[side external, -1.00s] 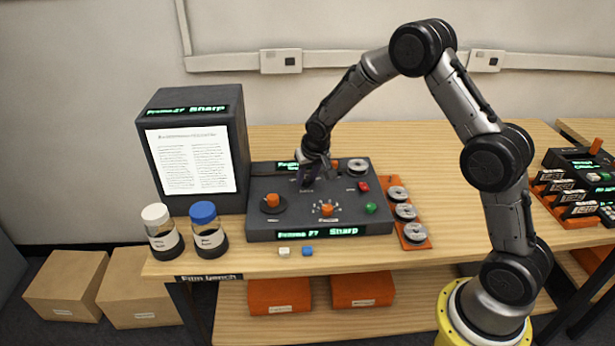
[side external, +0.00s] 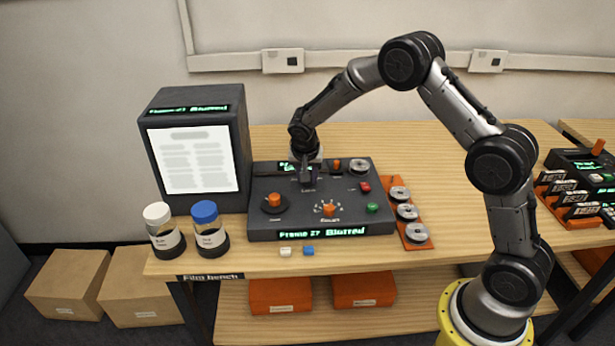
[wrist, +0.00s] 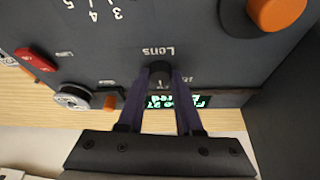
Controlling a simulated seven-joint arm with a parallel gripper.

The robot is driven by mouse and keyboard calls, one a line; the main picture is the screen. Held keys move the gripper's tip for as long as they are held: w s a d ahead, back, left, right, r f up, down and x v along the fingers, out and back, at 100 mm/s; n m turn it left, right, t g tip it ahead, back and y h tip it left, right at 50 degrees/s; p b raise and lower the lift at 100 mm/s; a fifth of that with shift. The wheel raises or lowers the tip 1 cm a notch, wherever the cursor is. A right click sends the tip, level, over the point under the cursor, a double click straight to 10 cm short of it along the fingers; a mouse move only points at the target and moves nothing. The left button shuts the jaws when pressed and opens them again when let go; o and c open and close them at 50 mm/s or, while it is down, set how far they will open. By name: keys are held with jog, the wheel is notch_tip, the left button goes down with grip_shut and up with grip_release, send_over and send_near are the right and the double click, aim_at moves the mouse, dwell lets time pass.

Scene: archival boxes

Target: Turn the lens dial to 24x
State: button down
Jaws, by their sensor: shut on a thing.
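The dark lens dial (wrist: 160,69) sits beside the word "Lens" on the grey reader panel (side external: 340,212). My gripper (wrist: 160,73) is shut on it, one purple-grey finger on each side. In the side external view my gripper (side external: 305,180) reaches down onto the back part of the panel and hides the dial. The dial's setting cannot be read. The front display (side external: 322,233) reads "Frame 27 Blurred". The reader screen (side external: 191,158) shows a blurred page.
Orange knobs (side external: 274,200) and (side external: 330,210), a red button (side external: 365,187), a green button (side external: 372,208) and a film reel (side external: 359,167) share the panel. Two capped jars (side external: 211,240) stand left. An orange rack (side external: 416,236) of reels lies right. Bench behind is clear.

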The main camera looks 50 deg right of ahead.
jog(key=c, duration=0.6)
grip_release()
jog(key=shift+r, duration=0.15)
jog(key=v, duration=1.3)
jog(key=shift+s+r, duration=0.1)
jog(key=shift+r, duration=0.2)
